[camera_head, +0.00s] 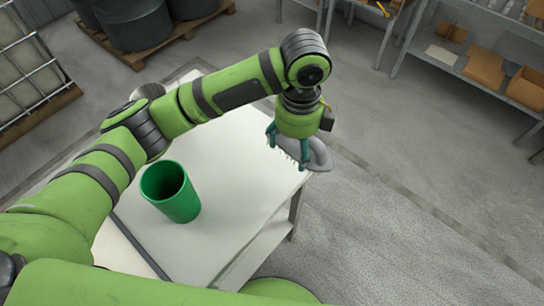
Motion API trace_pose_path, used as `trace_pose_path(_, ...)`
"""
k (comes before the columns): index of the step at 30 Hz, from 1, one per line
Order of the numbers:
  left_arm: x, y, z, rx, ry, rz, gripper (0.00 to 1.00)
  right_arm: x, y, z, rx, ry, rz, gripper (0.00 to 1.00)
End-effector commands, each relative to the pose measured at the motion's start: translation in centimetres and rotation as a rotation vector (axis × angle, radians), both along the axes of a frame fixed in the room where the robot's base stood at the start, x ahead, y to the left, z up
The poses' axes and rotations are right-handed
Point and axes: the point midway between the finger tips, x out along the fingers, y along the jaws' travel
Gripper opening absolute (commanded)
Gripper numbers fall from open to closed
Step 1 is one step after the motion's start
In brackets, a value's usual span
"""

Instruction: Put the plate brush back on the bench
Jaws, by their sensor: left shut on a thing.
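The plate brush (319,154) is grey with a looped handle and short bristles on its left side. My left gripper (288,152) points down and is shut on it, with the fingers hiding part of it. The brush appears over the right corner of the white bench (240,165), its handle reaching past the edge in the picture. I cannot tell whether it touches the bench top. My right gripper is not in view.
A green cup-like container (171,192) stands on the left part of the bench. My left arm crosses above the bench. Shelves with cardboard boxes (484,69) stand at the back right. Dark drums (136,24) sit on a pallet at the back left. The floor to the right is clear.

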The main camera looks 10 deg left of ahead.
Motion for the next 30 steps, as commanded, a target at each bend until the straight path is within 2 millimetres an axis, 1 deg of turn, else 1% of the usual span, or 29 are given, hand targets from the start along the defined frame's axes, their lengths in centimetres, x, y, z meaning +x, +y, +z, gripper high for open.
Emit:
trace_pose_path(5, 1.0, 3.6, -1.8, 0.006, 0.005, 0.01, 0.47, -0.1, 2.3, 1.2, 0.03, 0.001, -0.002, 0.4)
trace_pose_path(9, 1.9, 6.7, -3.6, 0.006, 0.004, 0.009, 0.47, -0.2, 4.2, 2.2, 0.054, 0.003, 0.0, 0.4)
trace_pose_path(12, 2.5, 8.6, -4.9, 0.004, 0.005, 0.007, 0.47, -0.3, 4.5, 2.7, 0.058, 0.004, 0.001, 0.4)
trace_pose_path(15, 3.0, 9.9, -5.9, 0.002, 0.003, 0.004, 0.47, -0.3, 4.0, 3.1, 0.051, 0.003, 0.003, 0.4)
trace_pose_path(18, 3.2, 10.7, -6.4, 0.002, 0.001, 0.002, 0.47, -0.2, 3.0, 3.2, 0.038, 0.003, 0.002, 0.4)
trace_pose_path(21, 3.3, 10.9, -7.1, 0.001, 0.003, 0.001, 0.47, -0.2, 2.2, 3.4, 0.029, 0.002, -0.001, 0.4)
trace_pose_path(27, 3.2, 10.9, -9.9, 0.002, 0.004, 0.001, 0.47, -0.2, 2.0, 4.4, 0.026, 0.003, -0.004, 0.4)
trace_pose_path(30, 3.3, 10.9, -10.5, 0.001, 0.0, 0.001, 0.47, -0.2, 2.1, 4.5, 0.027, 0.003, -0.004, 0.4)
